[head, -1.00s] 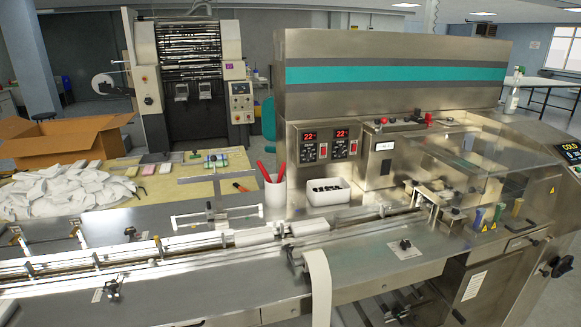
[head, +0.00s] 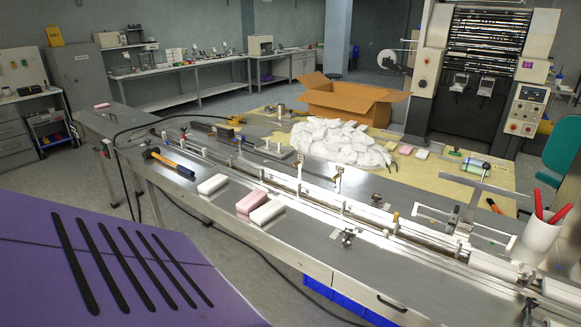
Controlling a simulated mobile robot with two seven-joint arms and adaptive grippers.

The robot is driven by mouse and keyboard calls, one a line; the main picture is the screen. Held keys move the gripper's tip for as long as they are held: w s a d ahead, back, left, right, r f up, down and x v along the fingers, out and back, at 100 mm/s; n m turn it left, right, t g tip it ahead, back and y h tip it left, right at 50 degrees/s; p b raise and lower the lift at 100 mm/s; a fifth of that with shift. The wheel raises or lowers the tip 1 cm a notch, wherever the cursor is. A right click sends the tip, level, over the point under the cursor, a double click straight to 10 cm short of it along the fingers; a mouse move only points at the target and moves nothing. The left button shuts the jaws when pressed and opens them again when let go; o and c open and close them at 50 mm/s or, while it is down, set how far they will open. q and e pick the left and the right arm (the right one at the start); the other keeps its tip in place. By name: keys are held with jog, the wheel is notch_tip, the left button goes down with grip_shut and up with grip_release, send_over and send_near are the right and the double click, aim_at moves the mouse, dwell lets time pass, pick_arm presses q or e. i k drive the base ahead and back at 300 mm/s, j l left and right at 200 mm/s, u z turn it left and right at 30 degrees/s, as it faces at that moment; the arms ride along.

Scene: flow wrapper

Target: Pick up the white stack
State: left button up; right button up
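Two white stacks lie on the near edge of the steel machine table in the head view. One white stack (head: 212,184) lies apart on the left. The other white stack (head: 267,213) lies to the right, close beside a pink stack (head: 251,201); I cannot tell whether they touch. Neither of my grippers is in view.
A hammer-like tool (head: 168,163) lies left of the stacks. The infeed rail (head: 310,195) runs behind them. A white heap (head: 340,142) and an open cardboard box (head: 352,100) are farther back. A purple surface with black strips (head: 120,262) fills the lower left.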

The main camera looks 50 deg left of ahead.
aim_at(261, 215)
jog(key=u, duration=1.85)
jog(key=i+j, duration=0.2)
jog(key=j, duration=0.15)
jog(key=i+j, duration=0.2)
jog(key=j, duration=0.2)
jog(key=i+j, duration=0.15)
jog(key=j, duration=0.2)
jog(key=i+j+z, duration=0.15)
jog(key=j+z, duration=0.25)
jog(key=i+j+z, duration=0.1)
jog(key=j+z, duration=0.3)
jog(key=l, duration=0.1)
